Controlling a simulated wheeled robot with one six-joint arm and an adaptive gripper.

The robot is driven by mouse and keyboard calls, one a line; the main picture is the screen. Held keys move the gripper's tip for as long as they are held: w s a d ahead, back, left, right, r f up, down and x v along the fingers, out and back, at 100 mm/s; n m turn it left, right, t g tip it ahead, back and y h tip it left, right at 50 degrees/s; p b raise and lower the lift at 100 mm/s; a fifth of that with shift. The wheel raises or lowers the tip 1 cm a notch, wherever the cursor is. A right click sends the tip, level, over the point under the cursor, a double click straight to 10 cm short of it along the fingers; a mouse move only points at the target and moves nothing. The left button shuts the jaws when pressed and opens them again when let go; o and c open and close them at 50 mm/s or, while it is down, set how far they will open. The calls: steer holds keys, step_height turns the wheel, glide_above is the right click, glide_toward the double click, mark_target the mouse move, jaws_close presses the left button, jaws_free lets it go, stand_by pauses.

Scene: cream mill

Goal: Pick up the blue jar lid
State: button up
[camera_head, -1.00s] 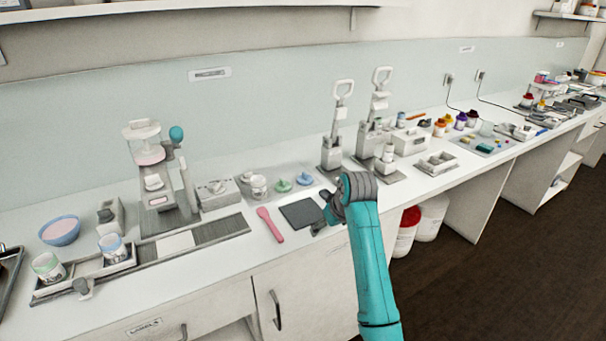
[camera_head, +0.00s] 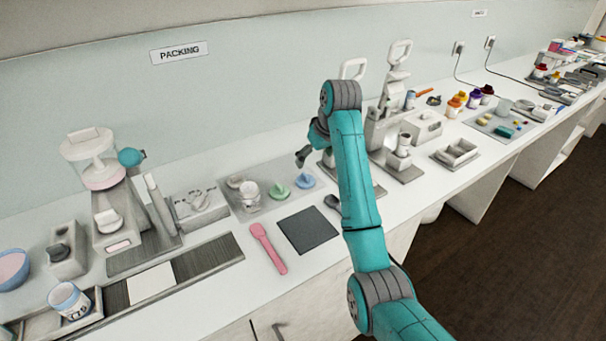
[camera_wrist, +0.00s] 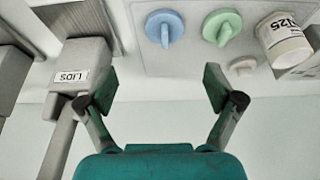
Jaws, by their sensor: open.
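The blue jar lid (camera_head: 305,180) is a round disc with a raised grip. It lies on a pale grey mat (camera_head: 252,207) at the mat's right end, beside the green lid (camera_head: 279,193). In the wrist view the blue lid (camera_wrist: 164,28) is at the top, just left of centre, with the green lid (camera_wrist: 222,27) to its right. My gripper (camera_head: 303,157) is above and close to the blue lid in the head view. In the wrist view its two fingers (camera_wrist: 163,91) are apart, nothing is between them, and the blue lid lies beyond their tips.
A lidless white jar (camera_head: 250,195) and a cream lid (camera_wrist: 243,67) share the mat. A press labelled LIDS (camera_wrist: 70,90) stands close to the left finger in the wrist view. A dark square pad (camera_head: 308,230) and pink spatula (camera_head: 267,247) lie in front.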

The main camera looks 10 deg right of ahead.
mark_target(306, 174)
steer(key=x, duration=0.4)
steer(key=shift+f, duration=0.15)
steer(key=shift+a+x, duration=0.15)
steer(key=shift+x, duration=1.2)
steer(key=shift+a+x, duration=0.2)
steer(key=shift+x, duration=1.15)
steer(key=shift+s, duration=0.1)
steer(key=c, duration=0.8)
